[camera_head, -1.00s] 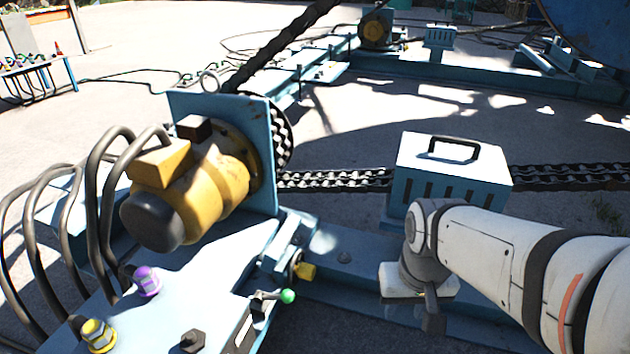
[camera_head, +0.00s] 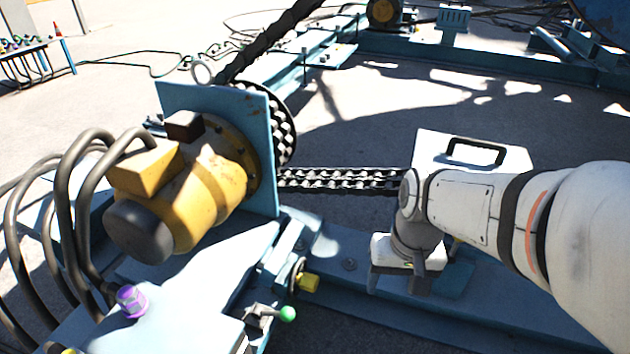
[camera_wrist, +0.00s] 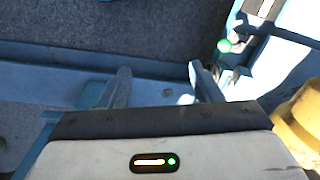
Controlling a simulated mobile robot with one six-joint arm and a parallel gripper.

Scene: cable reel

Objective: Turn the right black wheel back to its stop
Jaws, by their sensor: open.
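I cannot make out with certainty which part is the right black wheel. A small dark round wheel (camera_head: 297,272) stands edge-on by a yellow knob (camera_head: 308,283) at the frame's side.
A yellow motor (camera_head: 190,190) with thick dark hoses stands on the left. A purple-capped fitting (camera_head: 131,300) is on the blue frame. A chain (camera_head: 335,179) runs behind. A white-topped box (camera_head: 515,154) with a black handle is partly behind my arm. The blue beam (camera_head: 335,272) has clear room.

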